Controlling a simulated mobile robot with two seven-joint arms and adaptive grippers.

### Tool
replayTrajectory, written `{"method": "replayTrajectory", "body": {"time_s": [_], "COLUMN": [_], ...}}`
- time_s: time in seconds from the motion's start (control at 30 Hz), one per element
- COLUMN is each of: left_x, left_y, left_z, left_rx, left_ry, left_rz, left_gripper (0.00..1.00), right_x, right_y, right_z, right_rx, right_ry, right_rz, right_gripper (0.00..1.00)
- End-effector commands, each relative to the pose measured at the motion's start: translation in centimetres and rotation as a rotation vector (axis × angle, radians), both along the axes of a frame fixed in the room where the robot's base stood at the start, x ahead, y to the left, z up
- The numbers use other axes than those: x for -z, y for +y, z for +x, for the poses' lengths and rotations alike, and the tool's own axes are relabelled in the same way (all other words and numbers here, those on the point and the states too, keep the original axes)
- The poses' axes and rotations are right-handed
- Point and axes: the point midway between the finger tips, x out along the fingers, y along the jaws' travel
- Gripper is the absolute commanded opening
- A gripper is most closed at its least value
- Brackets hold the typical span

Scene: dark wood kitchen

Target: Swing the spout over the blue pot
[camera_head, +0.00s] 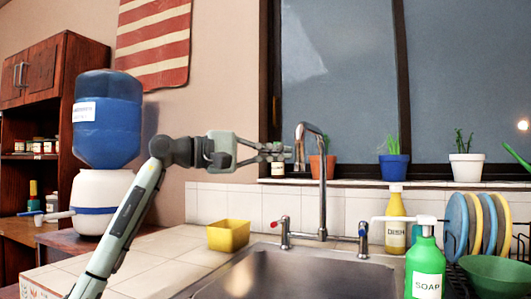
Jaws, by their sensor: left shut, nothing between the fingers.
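The chrome spout (323,185) rises from the faucet behind the sink and curves over to the left. Its downturned end hangs in front of the orange-red pot, left of the blue pot. The blue pot (393,168) stands on the windowsill with a green plant in it. My left gripper (287,152) reaches in from the left at the height of the spout's hooked end. Its fingers are shut and empty, with the tips just left of the spout's end; I cannot tell whether they touch it. My right gripper is not in view.
An orange-red pot (316,166) and a white pot (467,167) also stand on the sill. A yellow container (228,236) sits left of the sink (305,275). Yellow dish soap (395,225), a green soap bottle (425,265) and a plate rack stand at right.

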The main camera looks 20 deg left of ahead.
Motion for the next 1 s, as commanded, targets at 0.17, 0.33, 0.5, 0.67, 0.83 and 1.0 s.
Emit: {"method": "replayTrajectory", "body": {"time_s": [0.17,0.33,0.5,0.67,0.83,1.0], "left_x": [0.0,0.0,0.0,0.1,0.0,0.0], "left_y": [-0.5,-0.5,-1.0,-4.1,-6.8,-7.4], "left_z": [-0.4,-0.4,-0.5,-0.9,-1.0,-1.1], "left_rx": [0.001,0.0,0.001,0.003,0.005,0.008], "left_ry": [0.0,0.001,0.001,0.0,0.0,0.0], "left_rz": [-0.001,-0.001,0.001,0.004,0.001,0.001], "left_gripper": [0.0,0.0,0.0,0.0,0.0,0.0], "right_x": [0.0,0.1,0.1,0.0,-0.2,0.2], "right_y": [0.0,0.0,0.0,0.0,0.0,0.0], "right_z": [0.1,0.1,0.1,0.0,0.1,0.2], "right_rx": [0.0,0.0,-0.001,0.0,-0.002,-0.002], "right_ry": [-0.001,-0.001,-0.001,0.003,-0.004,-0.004], "right_rz": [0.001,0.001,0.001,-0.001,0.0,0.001], "right_gripper": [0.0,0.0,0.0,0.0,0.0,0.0]}}
